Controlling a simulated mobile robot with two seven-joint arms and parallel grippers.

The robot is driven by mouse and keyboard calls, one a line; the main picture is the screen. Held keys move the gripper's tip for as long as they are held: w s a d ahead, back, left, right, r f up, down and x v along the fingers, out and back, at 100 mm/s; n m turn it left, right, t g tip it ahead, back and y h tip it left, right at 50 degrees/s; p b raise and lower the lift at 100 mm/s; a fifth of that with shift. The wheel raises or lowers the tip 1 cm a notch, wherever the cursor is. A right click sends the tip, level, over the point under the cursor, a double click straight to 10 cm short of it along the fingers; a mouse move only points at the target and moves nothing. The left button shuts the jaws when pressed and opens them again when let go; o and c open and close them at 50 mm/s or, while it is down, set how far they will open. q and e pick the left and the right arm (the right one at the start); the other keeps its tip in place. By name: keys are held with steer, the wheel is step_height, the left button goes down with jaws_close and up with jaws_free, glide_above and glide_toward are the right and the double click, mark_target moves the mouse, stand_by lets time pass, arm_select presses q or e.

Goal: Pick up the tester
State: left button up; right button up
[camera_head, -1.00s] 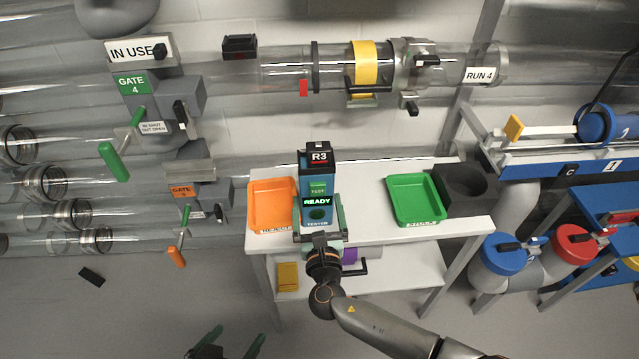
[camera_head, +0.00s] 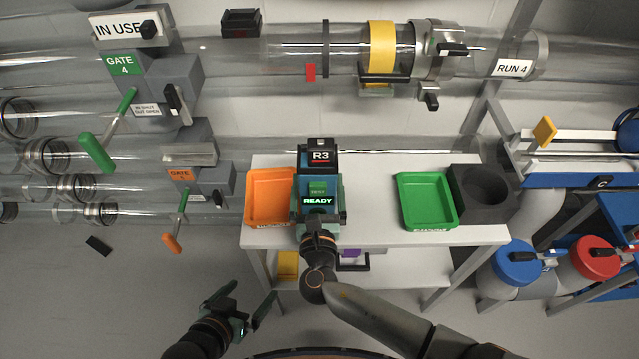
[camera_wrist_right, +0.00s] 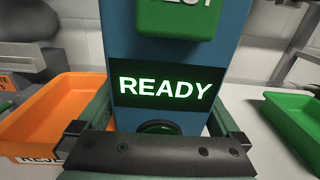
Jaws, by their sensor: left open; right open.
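The tester (camera_head: 317,186) is a blue upright box with a dark top marked R3, a green TEST button and a lit READY display. It stands on the white table between the orange and green trays. My right gripper (camera_head: 320,222) is at its front, with open fingers on either side of the tester's lower body. In the right wrist view the tester (camera_wrist_right: 165,60) fills the middle between the fingers; finger contact cannot be told. My left gripper (camera_head: 240,302) is open and empty, low in front of the table.
An orange tray (camera_head: 270,174) is close on the tester's left. A green tray (camera_head: 427,178) and a dark holder with a round opening (camera_head: 481,212) stand to the right. Bare white table (camera_head: 375,215) lies between tester and green tray. Gate 4's green handle (camera_head: 96,152) hangs at left.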

steer(key=shift+c, duration=0.2)
steer(key=c, duration=1.5)
steer(key=shift+o, duration=0.2)
steer(key=shift+w+r, duration=0.1)
steer(key=shift+r, duration=0.05)
